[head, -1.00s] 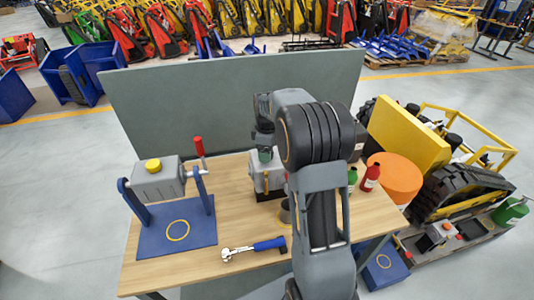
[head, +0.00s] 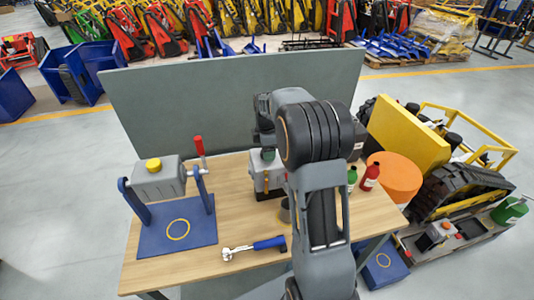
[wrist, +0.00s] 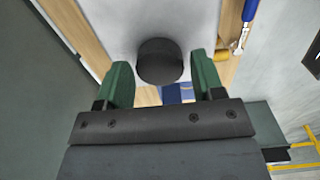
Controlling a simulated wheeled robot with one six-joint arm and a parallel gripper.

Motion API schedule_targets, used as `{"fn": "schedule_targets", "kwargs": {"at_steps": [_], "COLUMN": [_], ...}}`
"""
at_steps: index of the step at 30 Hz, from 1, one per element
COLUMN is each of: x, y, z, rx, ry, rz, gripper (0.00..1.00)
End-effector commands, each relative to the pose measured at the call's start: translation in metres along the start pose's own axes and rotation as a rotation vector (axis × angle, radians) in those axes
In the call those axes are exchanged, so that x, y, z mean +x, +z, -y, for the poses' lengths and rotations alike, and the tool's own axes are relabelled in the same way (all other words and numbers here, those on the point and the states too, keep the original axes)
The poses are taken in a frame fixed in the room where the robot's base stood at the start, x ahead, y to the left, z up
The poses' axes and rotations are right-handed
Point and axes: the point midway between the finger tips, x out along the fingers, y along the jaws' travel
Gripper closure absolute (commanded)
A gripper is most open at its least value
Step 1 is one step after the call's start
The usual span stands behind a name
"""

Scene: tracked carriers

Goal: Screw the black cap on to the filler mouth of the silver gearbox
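The silver gearbox (head: 260,184) stands on the bench on a dark base, below my gripper. It fills the background of the wrist view as a pale top face (wrist: 203,25). The black cap (wrist: 160,60) is round and sits over this face, between the two green fingers of my gripper (wrist: 163,75). A thin gap shows on each side of the cap, so the fingers are open around it and not clamped on it. In the head view my gripper (head: 267,155) is just above the gearbox, and the cap is hidden. The filler mouth is hidden, and how far the cap is seated cannot be seen.
A grey unit with a yellow cap (head: 153,165) hangs in a blue stand (head: 150,238) at left. A blue-handled wrench (head: 268,243) lies at the front. A red bottle (head: 370,177) and a green bottle stand right of my arm. A grey panel (head: 230,105) rises behind.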

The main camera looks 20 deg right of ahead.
Motion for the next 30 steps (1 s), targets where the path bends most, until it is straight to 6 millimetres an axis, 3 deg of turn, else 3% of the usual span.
{"fn": "schedule_targets", "kwargs": {"at_steps": [10, 17, 30], "x": [-0.0001, -0.0002, -0.0002], "y": [0.0000, 0.0000, 0.0000], "z": [0.0000, 0.0000, 0.0000], "rx": [0.001, 0.046, 0.713], "ry": [0.000, 0.000, 0.000], "rz": [0.000, 0.000, 0.000], "gripper": [0.71, 0.72, 0.72]}}
